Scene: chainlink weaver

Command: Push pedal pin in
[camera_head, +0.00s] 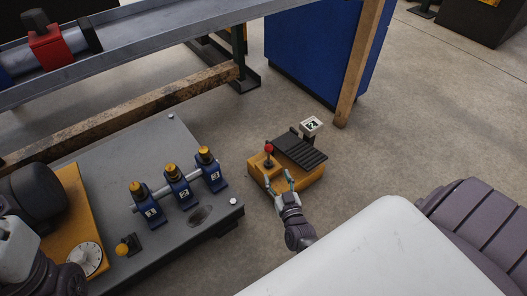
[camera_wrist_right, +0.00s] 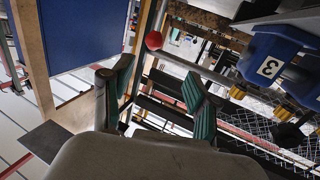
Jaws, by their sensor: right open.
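The foot pedal (camera_head: 299,150) has a black ribbed plate on a yellow base and stands on the floor. A pin with a red ball knob (camera_head: 268,148) rises upright from the left part of the yellow base. My right gripper (camera_head: 279,180) is open and empty just on the near side of the pin, close to the yellow base. In the right wrist view the red knob (camera_wrist_right: 153,41) shows beyond the teal-padded fingers of the right gripper (camera_wrist_right: 158,78), apart from them.
A grey metal platform (camera_head: 118,173) with numbered blue clamps (camera_head: 178,190) lies to the left. A small sign (camera_head: 312,125) stands behind the pedal. A wooden post (camera_head: 358,70) and blue cabinet (camera_head: 316,50) are further back. The floor right of the pedal is clear.

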